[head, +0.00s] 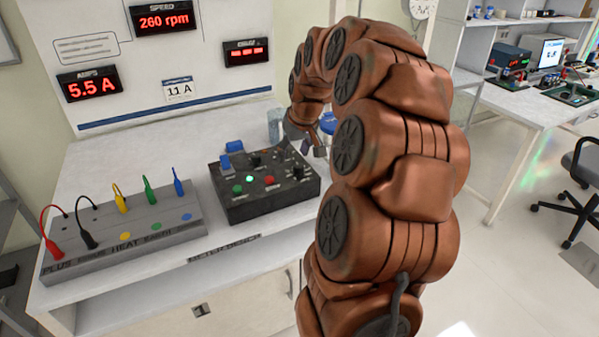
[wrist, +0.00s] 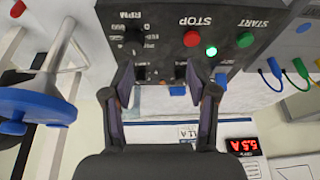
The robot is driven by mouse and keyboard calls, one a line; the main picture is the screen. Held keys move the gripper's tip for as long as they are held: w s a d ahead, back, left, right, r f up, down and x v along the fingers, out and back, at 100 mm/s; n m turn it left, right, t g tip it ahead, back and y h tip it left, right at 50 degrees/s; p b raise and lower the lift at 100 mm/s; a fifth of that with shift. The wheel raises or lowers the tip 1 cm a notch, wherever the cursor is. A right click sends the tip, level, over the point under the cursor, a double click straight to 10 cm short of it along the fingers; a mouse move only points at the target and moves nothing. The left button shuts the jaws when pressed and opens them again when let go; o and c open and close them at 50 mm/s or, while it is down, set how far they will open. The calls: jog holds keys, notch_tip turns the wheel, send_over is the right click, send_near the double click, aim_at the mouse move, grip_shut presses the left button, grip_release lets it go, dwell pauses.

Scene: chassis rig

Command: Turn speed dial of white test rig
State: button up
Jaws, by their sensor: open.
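The white test rig (head: 85,175) has a dark control box (head: 245,210) on its bench top. The black speed dial (wrist: 133,38), marked RPM, sits beside the red STOP button (wrist: 192,38) in the wrist view. In the head view a black knob (head: 298,172) shows at the box's right end. My gripper (head: 310,143) is over the back right of the box. In the wrist view my gripper (wrist: 158,75) is open and empty, its fingertips near the box's switches. The dial lies beyond the left finger, outside the gap. The speed display (head: 164,19) reads 260 rpm.
A terminal block (head: 125,235) with coloured plugs and leads stands left of the box. A blue-topped object (wrist: 40,104) is beside my gripper in the wrist view. The amps display (head: 88,84) reads 5.5 A. A desk (head: 515,110) and chair stand at right.

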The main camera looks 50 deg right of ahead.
send_near(299, 165)
jog(key=f, duration=0.2)
jog(key=shift+m, duration=0.3)
jog(key=shift+w+x, duration=0.15)
jog(key=shift+x, duration=1.65)
jog(key=shift+w+x, duration=0.15)
jog(key=shift+x, duration=1.65)
jog(key=shift+r, duration=0.1)
grip_shut()
